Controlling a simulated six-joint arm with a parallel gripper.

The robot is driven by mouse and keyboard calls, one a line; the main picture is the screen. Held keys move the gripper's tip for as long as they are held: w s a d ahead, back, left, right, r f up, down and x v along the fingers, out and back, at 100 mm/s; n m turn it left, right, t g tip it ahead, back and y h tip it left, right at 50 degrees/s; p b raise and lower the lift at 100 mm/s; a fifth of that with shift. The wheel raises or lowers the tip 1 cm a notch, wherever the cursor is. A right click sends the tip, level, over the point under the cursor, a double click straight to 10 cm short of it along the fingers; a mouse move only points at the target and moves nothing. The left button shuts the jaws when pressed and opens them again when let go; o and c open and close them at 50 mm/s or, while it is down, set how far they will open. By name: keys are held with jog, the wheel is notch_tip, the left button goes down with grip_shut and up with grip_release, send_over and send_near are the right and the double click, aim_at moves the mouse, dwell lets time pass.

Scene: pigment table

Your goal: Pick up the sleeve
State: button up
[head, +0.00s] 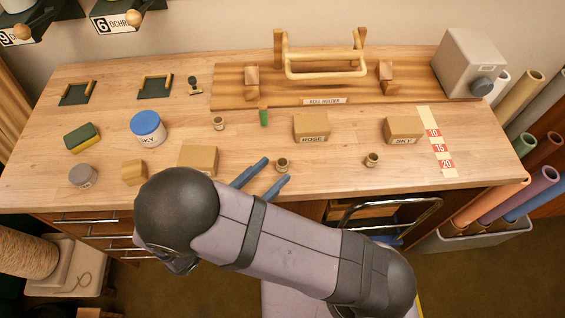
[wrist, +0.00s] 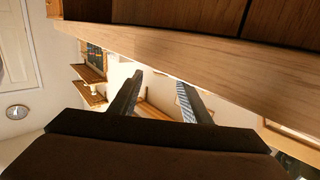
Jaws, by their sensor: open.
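No thing in view is labelled as the sleeve. Three small tan cylinders that look hollow could be sleeves: one (head: 282,165) near the bench's front edge, one (head: 372,160) to its right, and one (head: 218,123) farther back. I cannot tell which is meant. My gripper (head: 262,179) has two blue fingers, spread apart and empty, pointing up-right at the front of the bench. The near cylinder appears just beyond the fingertips; whether they touch is unclear. In the wrist view my gripper (wrist: 160,92) is open, with no cylinder between its fingers.
The wooden bench edge (wrist: 210,58) runs close above my fingers in the wrist view.

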aim_at(278, 166)
jog(key=shift+p+x, duration=1.1)
jog(key=shift+x, duration=1.5)
jog(key=shift+f, duration=0.15)
jog(key=shift+a, duration=0.1)
grip_shut()
